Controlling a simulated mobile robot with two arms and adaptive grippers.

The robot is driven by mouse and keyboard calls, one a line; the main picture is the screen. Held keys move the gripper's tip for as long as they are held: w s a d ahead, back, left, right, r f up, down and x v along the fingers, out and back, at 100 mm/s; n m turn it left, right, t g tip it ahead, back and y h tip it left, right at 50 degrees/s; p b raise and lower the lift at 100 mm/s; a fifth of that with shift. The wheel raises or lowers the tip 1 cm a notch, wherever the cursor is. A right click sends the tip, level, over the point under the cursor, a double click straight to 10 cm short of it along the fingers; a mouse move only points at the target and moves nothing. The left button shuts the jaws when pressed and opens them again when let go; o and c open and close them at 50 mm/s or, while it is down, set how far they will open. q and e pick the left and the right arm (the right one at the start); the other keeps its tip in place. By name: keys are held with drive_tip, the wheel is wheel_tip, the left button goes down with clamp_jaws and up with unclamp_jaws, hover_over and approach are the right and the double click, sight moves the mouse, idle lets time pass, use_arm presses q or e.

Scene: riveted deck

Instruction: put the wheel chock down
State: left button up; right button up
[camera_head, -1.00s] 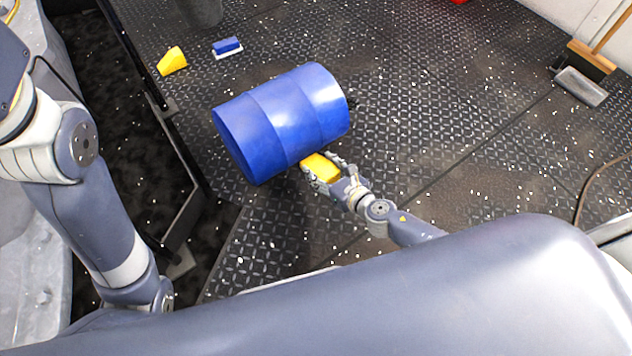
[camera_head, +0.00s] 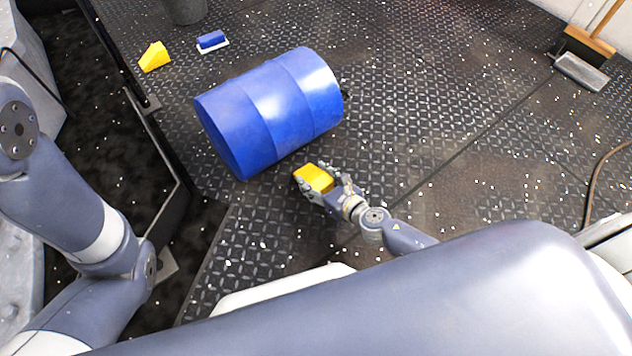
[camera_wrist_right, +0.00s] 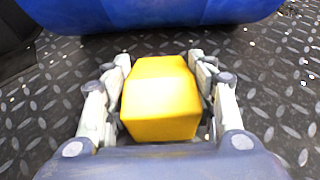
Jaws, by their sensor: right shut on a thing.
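A yellow wheel chock (camera_head: 314,177) is held between the fingers of my right gripper (camera_head: 322,184), just in front of the blue drum. The right wrist view shows the yellow chock (camera_wrist_right: 162,98) with a finger on each side of it, above the diamond-plate deck. I cannot tell whether its underside touches the deck. A blue drum (camera_head: 270,108) lies on its side beyond it, with a gap of deck between them in the head view. Another yellow chock (camera_head: 154,56) rests on the deck at the upper left. My left arm shows at the left, but its gripper is out of view.
A blue and white brush or block (camera_head: 212,41) lies near the far chock, by a dark bucket (camera_head: 185,8). A broom (camera_head: 582,66) is at the upper right, and a cable (camera_head: 598,185) at the right edge.

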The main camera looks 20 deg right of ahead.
drive_tip(key=shift+r, duration=0.15)
drive_tip(key=shift+f, duration=0.25)
drive_tip(key=o, duration=1.2)
drive_tip(key=shift+r, duration=0.3)
drive_tip(key=p+v, duration=0.1)
drive_tip(key=v, duration=1)
drive_tip(key=shift+s+f+p, duration=0.1)
drive_tip(key=shift+f+p, duration=0.1)
drive_tip(key=shift+p, duration=0.2)
drive_tip(key=shift+s+d+r, duration=0.1)
drive_tip(key=shift+s+r, duration=0.2)
drive_tip(key=shift+s, duration=0.05)
